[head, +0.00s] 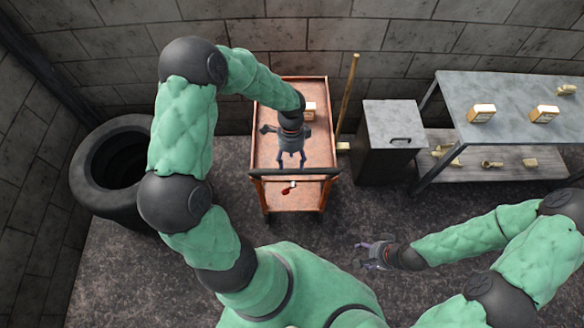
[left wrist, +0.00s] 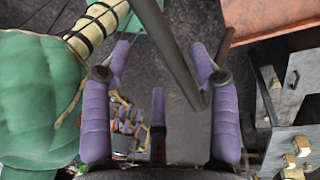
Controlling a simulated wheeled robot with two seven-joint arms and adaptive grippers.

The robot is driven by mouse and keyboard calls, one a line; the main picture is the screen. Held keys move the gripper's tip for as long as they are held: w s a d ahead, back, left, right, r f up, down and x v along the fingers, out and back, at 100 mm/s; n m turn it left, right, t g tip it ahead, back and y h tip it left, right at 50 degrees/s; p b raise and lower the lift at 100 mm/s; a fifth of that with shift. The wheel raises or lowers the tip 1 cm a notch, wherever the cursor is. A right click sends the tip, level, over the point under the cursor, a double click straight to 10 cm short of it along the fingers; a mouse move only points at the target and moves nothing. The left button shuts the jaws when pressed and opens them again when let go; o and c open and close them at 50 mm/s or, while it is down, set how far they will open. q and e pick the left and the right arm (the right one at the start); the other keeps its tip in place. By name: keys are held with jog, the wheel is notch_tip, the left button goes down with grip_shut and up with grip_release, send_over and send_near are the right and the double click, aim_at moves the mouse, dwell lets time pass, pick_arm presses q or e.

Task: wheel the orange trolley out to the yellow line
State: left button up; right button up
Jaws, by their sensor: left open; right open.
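The orange trolley (head: 268,140) stands against the back wall, with a dark handle bar (head: 262,178) across its near end. My left gripper (head: 291,166) is open over the near end, its fingertips close to the bar. In the left wrist view my left gripper (left wrist: 171,52) is open, and the bar (left wrist: 184,62) runs slantwise between its fingers, near the right one. I cannot tell whether they touch. A bit of the trolley (left wrist: 268,15) shows at upper right. My right gripper (head: 366,256) is open and empty above the floor. The yellow line is not in view.
A black tyre (head: 90,190) stands left of the trolley. A grey cabinet (head: 390,150), an upright pole (head: 347,95) and a metal table (head: 500,95) with small boxes stand to the right. A small red-and-white thing (head: 288,188) shows at the near end. Floor in front looks clear.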

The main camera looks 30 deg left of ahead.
aim_at(291, 171)
pick_arm(q)
jog(key=shift+s+d+f, duration=0.1)
jog(key=shift+s+f, duration=0.05)
jog(key=shift+f, duration=0.7)
jog(key=shift+s+d+f, duration=0.1)
jog(key=shift+s+f, duration=0.1)
jog(key=shift+f, duration=0.65)
jog(key=shift+s+d+f, duration=0.1)
jog(key=shift+s+f, duration=0.05)
jog(key=shift+f, duration=0.7)
grip_shut()
